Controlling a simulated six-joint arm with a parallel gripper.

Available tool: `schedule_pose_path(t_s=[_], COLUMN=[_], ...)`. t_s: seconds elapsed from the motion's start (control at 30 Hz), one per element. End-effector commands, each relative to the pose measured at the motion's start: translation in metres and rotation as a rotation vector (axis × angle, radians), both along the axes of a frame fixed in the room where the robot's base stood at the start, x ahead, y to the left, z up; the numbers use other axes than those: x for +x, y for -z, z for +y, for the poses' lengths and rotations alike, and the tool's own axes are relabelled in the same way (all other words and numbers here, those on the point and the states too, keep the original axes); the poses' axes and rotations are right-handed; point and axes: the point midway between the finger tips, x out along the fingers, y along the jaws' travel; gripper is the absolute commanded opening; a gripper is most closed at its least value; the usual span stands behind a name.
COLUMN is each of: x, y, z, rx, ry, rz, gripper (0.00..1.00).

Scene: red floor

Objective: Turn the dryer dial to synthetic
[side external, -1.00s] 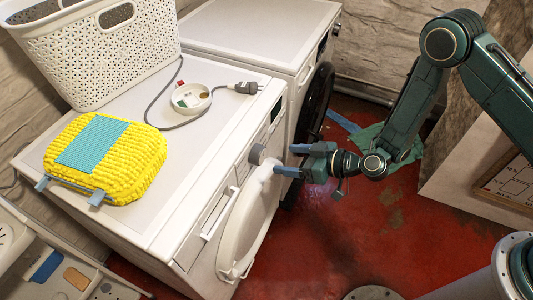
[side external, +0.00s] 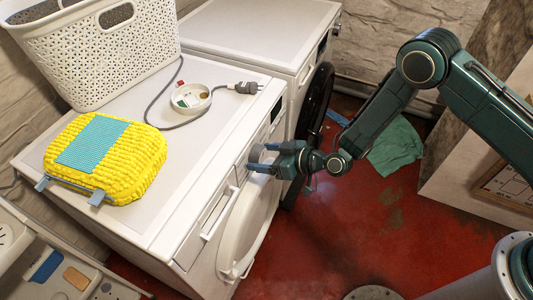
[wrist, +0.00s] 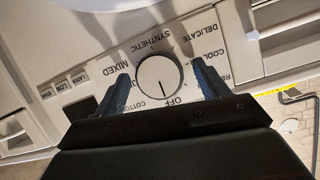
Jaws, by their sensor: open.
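The round white dial (wrist: 159,80) sits on the front panel of the near white dryer (side external: 180,235). In the side view my gripper (side external: 260,158) is at the panel and partly hides the dial (side external: 256,153). I cannot tell how deep the fingers reach.
A white basket (side external: 95,55), a yellow woven item (side external: 145,155), a small white dish (side external: 191,98) and a plug with a cable (side external: 245,87) are on the machine top. A second machine (side external: 265,35) stands behind. A green cloth (side external: 395,148) lies on the red floor.

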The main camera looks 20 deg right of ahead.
Motion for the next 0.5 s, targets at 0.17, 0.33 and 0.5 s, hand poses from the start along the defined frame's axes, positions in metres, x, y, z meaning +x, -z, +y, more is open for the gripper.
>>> schedule_pose_path(t_s=[0.17, 0.33, 0.5], x=[0.0001, 0.0001, 0.0001], y=[0.0002, 0.0002, 0.0001], z=[0.0003, 0.0001, 0.0], rx=[0.0, 0.0, 0.0], ry=[0.0, 0.0, 0.0], rz=[0.0, 0.0, 0.0], gripper=[0.73, 0.52, 0.28])
